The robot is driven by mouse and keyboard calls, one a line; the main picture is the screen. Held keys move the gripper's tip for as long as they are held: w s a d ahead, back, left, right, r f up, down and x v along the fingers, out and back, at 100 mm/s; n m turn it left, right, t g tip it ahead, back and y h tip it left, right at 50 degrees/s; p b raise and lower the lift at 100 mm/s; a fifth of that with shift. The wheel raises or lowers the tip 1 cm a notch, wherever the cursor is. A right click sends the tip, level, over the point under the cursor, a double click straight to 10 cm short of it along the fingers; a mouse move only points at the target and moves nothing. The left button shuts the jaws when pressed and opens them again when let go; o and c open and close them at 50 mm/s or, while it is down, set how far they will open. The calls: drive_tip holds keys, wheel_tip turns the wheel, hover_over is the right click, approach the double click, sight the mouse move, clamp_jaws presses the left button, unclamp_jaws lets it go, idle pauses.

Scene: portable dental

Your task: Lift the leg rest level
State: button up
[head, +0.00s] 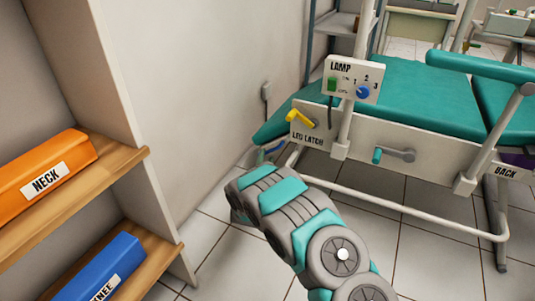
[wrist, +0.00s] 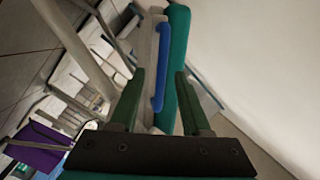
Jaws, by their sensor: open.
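The leg rest (head: 275,124) is the teal pad at the left end of the treatment chair, and it slopes down toward the wall. In the wrist view the leg rest (wrist: 178,45) is a green pad with a blue bar handle (wrist: 158,85) along its edge. The handle (head: 276,148) barely shows in the head view, beyond my arm. My gripper (wrist: 159,73) is open, with the handle seen between its two fingers; whether they touch it I cannot tell. My arm hides the gripper's fingers in the head view. A yellow lever (head: 300,119) sits above the LEG LATCH label.
A LAMP panel (head: 352,80) with a green switch and blue knob stands on a post at the chair's side. A crank (head: 394,155) with a teal grip is on the side panel. Shelves (head: 120,160) with orange and blue boxes stand at left. A white wall is close behind.

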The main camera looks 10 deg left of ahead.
sight(268, 152)
drive_tip(key=shift+w+r, duration=0.1)
drive_tip(key=shift+w, duration=1.8)
drive_tip(key=shift+d, duration=0.1)
clamp_jaws()
